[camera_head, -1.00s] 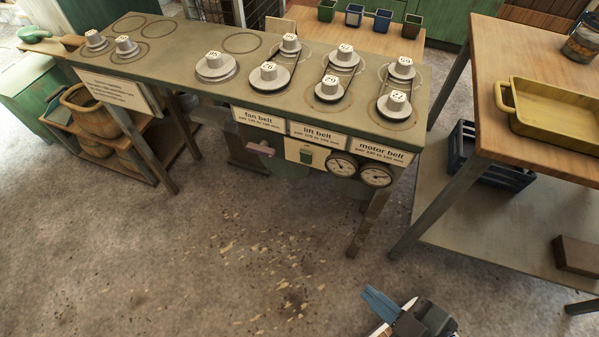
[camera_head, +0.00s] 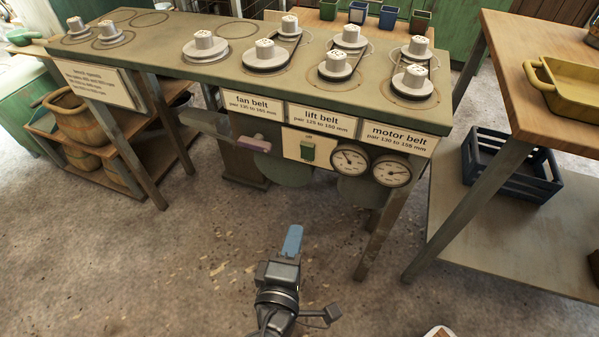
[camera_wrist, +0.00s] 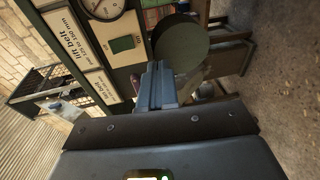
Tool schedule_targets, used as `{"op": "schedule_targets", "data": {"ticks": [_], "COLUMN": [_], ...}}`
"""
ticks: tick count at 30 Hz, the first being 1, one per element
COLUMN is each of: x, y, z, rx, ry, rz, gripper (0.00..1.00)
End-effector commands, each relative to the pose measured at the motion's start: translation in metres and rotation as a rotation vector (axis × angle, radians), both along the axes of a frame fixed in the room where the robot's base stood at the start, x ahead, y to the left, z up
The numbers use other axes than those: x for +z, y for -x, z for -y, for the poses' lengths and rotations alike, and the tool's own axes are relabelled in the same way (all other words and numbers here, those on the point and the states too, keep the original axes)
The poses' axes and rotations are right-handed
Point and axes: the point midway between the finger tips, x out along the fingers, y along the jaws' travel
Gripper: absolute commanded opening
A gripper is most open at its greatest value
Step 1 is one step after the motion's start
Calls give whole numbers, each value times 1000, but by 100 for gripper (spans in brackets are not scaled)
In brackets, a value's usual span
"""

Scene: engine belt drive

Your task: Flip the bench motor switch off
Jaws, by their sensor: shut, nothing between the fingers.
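The bench motor switch is most likely the small green block (camera_head: 308,150) on the cream panel (camera_head: 295,137) under the bench's front edge. It also shows in the wrist view (camera_wrist: 124,43), upper left of the fingers. I cannot tell which way it is set. My gripper (camera_head: 292,238) is shut and empty, with its blue fingers together. It is in front of and below the panel, apart from it, and points toward the bench. In the wrist view the fingers (camera_wrist: 157,85) show beside the panel.
Two round gauges (camera_head: 350,158) sit right of the switch. A purple handle (camera_head: 260,143) sticks out to its left. Belt labels (camera_head: 321,119) hang above. Bench legs (camera_head: 385,232) and a wooden table (camera_head: 540,105) stand to the right. The floor before the bench is clear.

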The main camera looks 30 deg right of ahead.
Motion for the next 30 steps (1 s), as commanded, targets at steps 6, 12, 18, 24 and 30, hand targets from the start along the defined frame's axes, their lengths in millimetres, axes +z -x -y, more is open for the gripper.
{"op": "schedule_targets", "data": {"ticks": [6,12,18,24,30], "x": [29,43,45,45,47], "y": [-24,-28,-28,-29,-40], "z": [-19,-26,-26,-24,-8], "rx": [-103,-145,-148,-149,-150], "ry": [158,208,213,211,211], "rz": [145,202,206,205,205], "gripper": [0,0,0,0,0]}}
